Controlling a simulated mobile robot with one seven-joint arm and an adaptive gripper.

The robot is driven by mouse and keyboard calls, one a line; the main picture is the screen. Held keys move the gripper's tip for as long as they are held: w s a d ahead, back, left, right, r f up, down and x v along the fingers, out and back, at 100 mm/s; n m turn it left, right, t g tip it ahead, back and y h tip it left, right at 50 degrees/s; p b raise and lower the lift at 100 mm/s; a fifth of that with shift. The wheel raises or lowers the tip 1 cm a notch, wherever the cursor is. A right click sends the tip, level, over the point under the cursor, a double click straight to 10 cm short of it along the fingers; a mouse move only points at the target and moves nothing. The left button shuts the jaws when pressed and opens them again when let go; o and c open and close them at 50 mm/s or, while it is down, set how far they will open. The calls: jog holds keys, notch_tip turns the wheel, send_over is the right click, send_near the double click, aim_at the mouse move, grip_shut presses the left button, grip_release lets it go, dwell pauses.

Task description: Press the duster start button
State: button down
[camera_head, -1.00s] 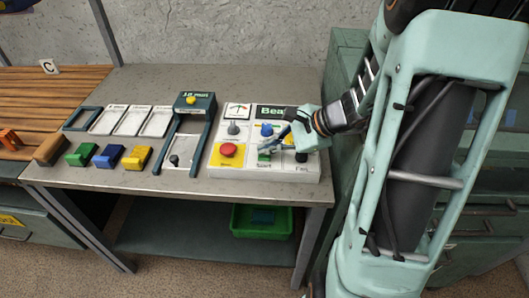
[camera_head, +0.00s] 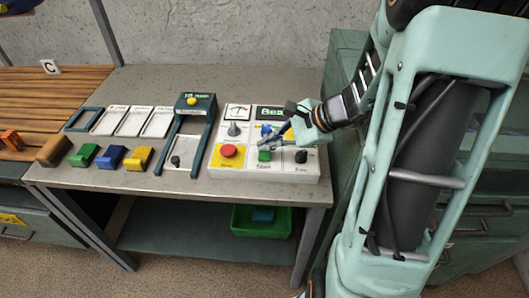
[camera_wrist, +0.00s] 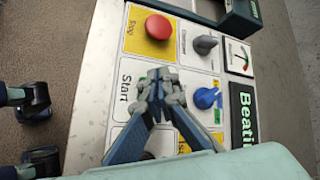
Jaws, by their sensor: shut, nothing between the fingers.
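The control panel (camera_head: 300,172) is a white box with labelled buttons and knobs, on the table's right end. The green start button (camera_head: 265,155) shows in the head view on its front row, above the Start label. The shut fingertips (camera_wrist: 157,78) also show in the wrist view.
A red stop button (camera_head: 228,150) on yellow sits left of the green one. A grey knob (camera_head: 233,128), a blue knob (camera_wrist: 207,98) and a black knob (camera_head: 301,157) are close by. A display (camera_head: 272,113) stands behind. A dark frame device (camera_head: 195,103) is further left.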

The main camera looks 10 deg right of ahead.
aim_at(268, 155)
notch_tip(268, 155, up, 5)
jog(key=p, duration=0.3)
jog(key=shift+f, duration=0.1)
jog(key=shift+d, duration=0.1)
dwell(0.7)
